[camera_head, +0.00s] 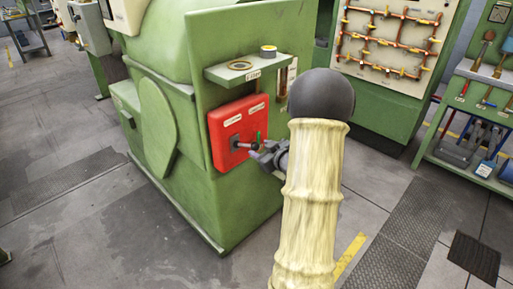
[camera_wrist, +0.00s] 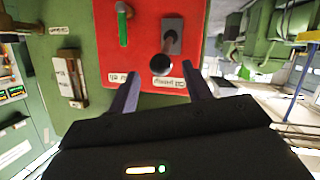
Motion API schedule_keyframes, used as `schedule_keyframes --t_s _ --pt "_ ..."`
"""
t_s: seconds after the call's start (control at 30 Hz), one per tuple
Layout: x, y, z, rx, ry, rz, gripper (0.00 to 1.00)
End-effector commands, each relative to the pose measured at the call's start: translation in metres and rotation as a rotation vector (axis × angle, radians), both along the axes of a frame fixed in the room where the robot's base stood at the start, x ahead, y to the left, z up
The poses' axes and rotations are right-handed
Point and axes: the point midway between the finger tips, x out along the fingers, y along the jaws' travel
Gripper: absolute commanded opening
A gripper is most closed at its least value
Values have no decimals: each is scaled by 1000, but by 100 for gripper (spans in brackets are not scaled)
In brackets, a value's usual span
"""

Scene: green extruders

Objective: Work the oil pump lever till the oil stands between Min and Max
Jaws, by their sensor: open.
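The red panel (camera_head: 238,132) is on the front of the green machine, and fills the top middle of the wrist view (camera_wrist: 145,60). A short grey lever with a dark round knob (camera_wrist: 161,64) sticks out of it. A green handle (camera_wrist: 123,25) sits beside the lever. My gripper (camera_head: 262,156) is at the panel's lower right. In the wrist view its open fingers (camera_wrist: 160,74) stand either side of the knob; I cannot tell whether they touch it. A narrow brownish gauge-like part (camera_wrist: 70,78) with a white label is left of the panel; no oil level is readable.
A green shelf (camera_head: 245,70) with a ring and a small round tin juts out above the panel. A board of copper pipes (camera_head: 390,40) stands behind to the right. A tool bench (camera_head: 480,100) is at far right. The floor at left is open.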

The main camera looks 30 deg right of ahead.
Motion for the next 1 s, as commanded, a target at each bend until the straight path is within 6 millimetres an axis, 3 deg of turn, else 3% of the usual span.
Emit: schedule_keyframes --t_s 0.4,0.6,1.0 --pt "-81 1 29 -2 -3 -4 49" --pt "-112 2 39 -1 -4 -2 49" --pt "-121 3 41 0 -3 1 49"
